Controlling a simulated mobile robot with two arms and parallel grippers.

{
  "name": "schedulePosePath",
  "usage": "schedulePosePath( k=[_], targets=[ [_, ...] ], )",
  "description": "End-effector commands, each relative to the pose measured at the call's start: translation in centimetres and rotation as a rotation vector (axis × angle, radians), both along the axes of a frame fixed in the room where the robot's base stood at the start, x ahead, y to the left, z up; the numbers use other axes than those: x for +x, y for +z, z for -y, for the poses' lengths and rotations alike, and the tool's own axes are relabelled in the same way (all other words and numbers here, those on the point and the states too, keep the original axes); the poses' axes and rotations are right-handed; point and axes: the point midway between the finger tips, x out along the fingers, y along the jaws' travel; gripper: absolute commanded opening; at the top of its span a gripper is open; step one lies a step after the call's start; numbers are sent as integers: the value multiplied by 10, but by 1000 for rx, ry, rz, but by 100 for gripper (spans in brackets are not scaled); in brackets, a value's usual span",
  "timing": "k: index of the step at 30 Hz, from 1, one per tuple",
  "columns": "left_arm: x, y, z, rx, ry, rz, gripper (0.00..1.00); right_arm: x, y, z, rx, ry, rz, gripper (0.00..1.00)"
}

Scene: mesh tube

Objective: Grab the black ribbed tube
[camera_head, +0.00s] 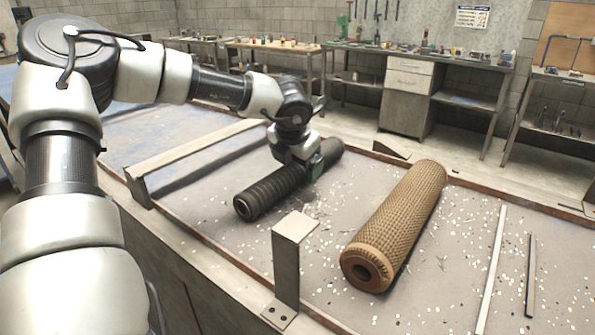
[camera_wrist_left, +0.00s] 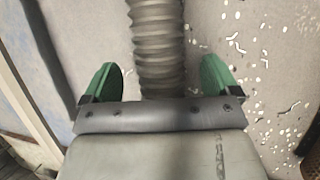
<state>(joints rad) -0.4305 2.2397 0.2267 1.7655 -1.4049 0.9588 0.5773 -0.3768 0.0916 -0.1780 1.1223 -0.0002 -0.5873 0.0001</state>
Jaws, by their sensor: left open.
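The black ribbed tube (camera_head: 272,189) lies on the worktable, running from front left to back right. My left gripper (camera_head: 311,165) is above the far half of the tube and hides part of it. In the left wrist view the ribbed tube (camera_wrist_left: 158,45) runs between the two green fingers of the left gripper (camera_wrist_left: 159,82). One finger is on each side, with a visible gap to the tube on both sides. The gripper is open. I cannot tell how far down the fingers reach beside the tube. My right gripper is not in view.
A brown mesh-covered tube (camera_head: 398,225) lies to the right. An upright metal bracket (camera_head: 291,262) stands at the table's front edge. A long metal bar (camera_head: 199,147) is behind the black tube to the left. White scraps litter the table, and thin strips (camera_head: 492,270) lie far right.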

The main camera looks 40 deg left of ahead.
Motion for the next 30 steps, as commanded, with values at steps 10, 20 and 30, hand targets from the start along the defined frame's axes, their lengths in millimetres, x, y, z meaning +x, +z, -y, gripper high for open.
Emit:
schedulePosePath(
  k=[10, 20, 30],
  targets=[
    [9, -21, -5, 0, 0, 2, 90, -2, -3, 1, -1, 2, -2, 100],
    [8, -21, -5, 0, 0, 1, 55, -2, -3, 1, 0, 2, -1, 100],
    [9, -20, -5, 0, 0, 2, 30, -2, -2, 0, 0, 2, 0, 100]
  ],
)
